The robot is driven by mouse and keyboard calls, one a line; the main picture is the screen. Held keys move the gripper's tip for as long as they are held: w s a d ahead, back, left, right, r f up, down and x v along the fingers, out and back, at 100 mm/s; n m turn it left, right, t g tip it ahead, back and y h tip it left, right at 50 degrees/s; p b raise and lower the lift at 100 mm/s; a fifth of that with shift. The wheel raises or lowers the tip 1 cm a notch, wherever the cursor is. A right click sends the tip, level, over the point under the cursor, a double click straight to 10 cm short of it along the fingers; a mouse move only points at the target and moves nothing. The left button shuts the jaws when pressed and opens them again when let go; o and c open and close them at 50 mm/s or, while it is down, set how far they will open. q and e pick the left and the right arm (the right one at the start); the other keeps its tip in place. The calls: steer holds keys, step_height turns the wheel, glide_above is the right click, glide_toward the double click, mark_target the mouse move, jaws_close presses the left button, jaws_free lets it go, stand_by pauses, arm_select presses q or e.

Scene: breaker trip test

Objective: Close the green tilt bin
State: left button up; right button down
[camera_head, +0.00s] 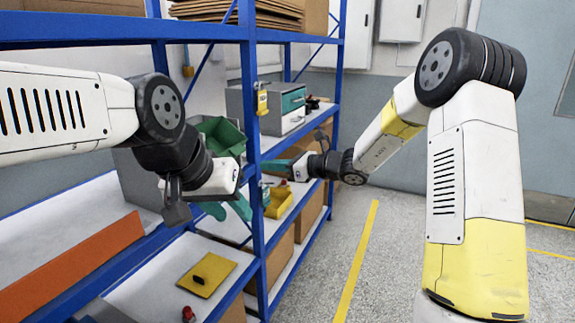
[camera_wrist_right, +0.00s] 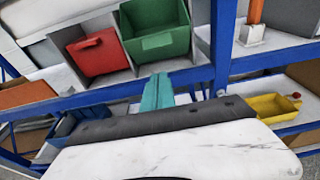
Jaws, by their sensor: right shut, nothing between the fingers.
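The green tilt bin (camera_wrist_right: 157,42) is in the upper middle of the right wrist view. It leans out of its grey housing, and its hollow inside shows. In the head view the green bin (camera_head: 222,136) is on the blue rack, partly behind my left arm. My right gripper (camera_head: 268,166) reaches in from the right with its teal fingers together and empty. In the right wrist view its fingers (camera_wrist_right: 158,80) point up towards the green bin's lower edge, with no clear contact. My left gripper (camera_head: 229,209) has its teal fingers apart and empty, below the green bin.
A red bin (camera_wrist_right: 95,53) sits left of the green one. A blue rack post (camera_head: 253,150) stands between my grippers. A yellow tray (camera_head: 206,275) lies on the lower shelf, and a yellow bin (camera_wrist_right: 273,106) is at the right. The floor right of the rack is clear.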

mark_target(240, 154)
steer(key=w+a+r, duration=0.1)
steer(key=w+a, duration=0.1)
steer(key=a, duration=0.4)
steer(key=shift+r, duration=0.4)
steer(key=shift+w+a+r+h, duration=0.1)
steer(key=shift+a+r+h, duration=0.1)
steer(key=shift+r+h, duration=0.15)
